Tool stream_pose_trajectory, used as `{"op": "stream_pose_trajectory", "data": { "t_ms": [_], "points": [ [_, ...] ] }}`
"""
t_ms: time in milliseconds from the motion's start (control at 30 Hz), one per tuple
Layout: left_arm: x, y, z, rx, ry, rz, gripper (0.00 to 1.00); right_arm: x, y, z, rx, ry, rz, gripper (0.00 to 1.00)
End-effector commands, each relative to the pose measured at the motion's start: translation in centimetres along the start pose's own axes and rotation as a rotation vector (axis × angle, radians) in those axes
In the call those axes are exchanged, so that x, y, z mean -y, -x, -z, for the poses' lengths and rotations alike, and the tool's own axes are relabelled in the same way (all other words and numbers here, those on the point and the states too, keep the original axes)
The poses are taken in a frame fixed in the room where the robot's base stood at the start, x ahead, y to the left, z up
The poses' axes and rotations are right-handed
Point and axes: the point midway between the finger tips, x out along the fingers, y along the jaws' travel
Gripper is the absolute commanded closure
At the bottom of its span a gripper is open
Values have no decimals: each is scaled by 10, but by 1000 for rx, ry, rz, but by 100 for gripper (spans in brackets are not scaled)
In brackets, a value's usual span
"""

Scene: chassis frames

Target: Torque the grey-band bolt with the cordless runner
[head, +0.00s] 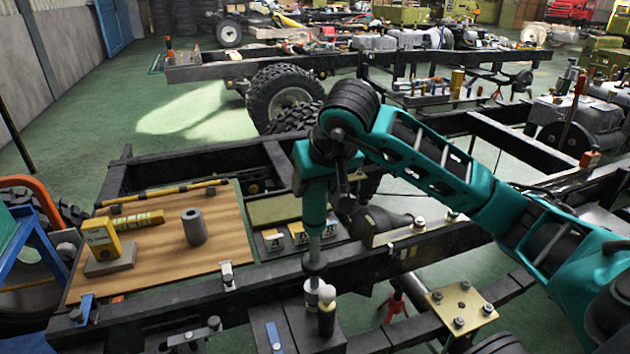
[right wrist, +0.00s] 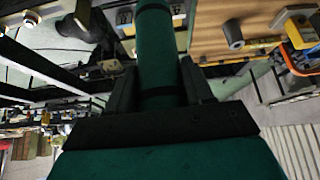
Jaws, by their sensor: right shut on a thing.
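My right gripper (head: 318,172) points down over the near chassis rail (head: 245,284). It is shut on the teal cordless runner (head: 314,212), which hangs roughly upright. The runner's green body (right wrist: 156,50) also shows between the two dark fingers in the right wrist view. Its lower end reaches down to the rail, just above a pale capped cylinder (head: 311,290); whether they touch is unclear. Bolts stand on a pale plate (head: 447,309) at lower right and on a bracket (head: 412,233) right of the runner. I cannot make out which bolt has a grey band. My left gripper is out of view.
A wooden board (head: 160,250) at left carries a grey cylinder (head: 194,226), a yellow box-like device (head: 102,238) and a yellow-black bar (head: 163,195). A dark cylinder (head: 326,319) stands close to the runner's end. Chassis beams and a tyre (head: 284,92) lie beyond.

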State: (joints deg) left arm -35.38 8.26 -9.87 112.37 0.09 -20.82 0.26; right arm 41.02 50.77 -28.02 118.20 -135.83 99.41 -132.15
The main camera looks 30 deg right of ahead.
Motion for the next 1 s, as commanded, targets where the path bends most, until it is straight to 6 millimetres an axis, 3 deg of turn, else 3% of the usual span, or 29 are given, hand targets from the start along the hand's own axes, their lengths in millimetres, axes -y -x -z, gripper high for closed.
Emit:
{"op": "stream_pose_trajectory", "data": {
  "t_ms": [467,1000],
  "points": [
    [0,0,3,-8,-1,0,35,0,1,2,-8,-2,2,100],
    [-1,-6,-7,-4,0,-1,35,0,-9,-4,-8,-2,1,100]
  ]
}}
